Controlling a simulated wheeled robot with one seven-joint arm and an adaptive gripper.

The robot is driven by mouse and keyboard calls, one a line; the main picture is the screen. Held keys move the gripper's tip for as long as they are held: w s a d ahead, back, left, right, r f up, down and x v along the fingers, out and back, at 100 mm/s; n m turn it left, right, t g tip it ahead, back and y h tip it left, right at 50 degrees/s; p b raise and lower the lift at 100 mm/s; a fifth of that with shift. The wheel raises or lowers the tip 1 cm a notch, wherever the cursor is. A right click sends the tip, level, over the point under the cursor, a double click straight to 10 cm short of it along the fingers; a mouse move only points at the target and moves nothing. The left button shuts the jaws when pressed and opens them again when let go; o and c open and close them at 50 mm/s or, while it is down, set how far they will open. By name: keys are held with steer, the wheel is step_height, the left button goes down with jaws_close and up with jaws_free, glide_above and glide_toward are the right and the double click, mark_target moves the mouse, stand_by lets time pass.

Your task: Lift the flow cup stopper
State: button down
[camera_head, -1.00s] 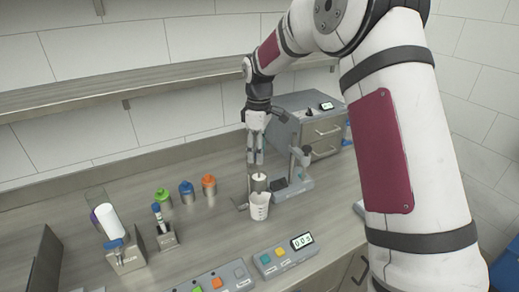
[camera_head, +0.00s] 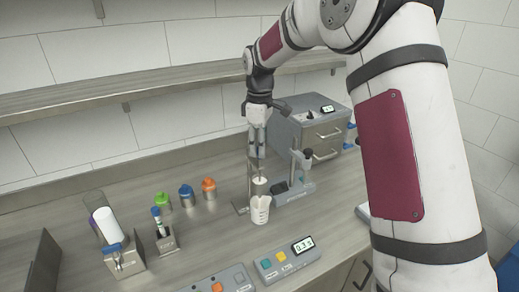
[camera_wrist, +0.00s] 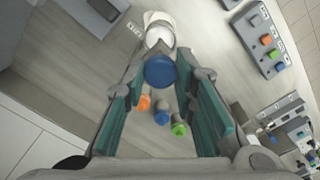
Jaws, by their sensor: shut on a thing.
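The stopper shows in the wrist view as a round blue top (camera_wrist: 160,70) between my fingertips. My gripper (camera_head: 257,152) is shut on it, a little above the flow cup (camera_head: 260,187). The flow cup is a small grey cup held on a stand (camera_head: 296,190). A white beaker (camera_head: 260,212) stands below the cup; it also shows in the wrist view (camera_wrist: 160,36). The stopper's lower end is too small to tell in the head view.
A timer box (camera_head: 287,258) with a lit display and a button box (camera_head: 222,280) lie at the front. Green, blue and orange-capped bottles (camera_head: 186,193) stand left of the cup. A shelf (camera_head: 150,85) runs along the wall.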

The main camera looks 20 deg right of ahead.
steer(key=c, duration=1.3)
jaws_free()
steer(key=shift+r, duration=0.1)
step_height(320, 180, up, 12)
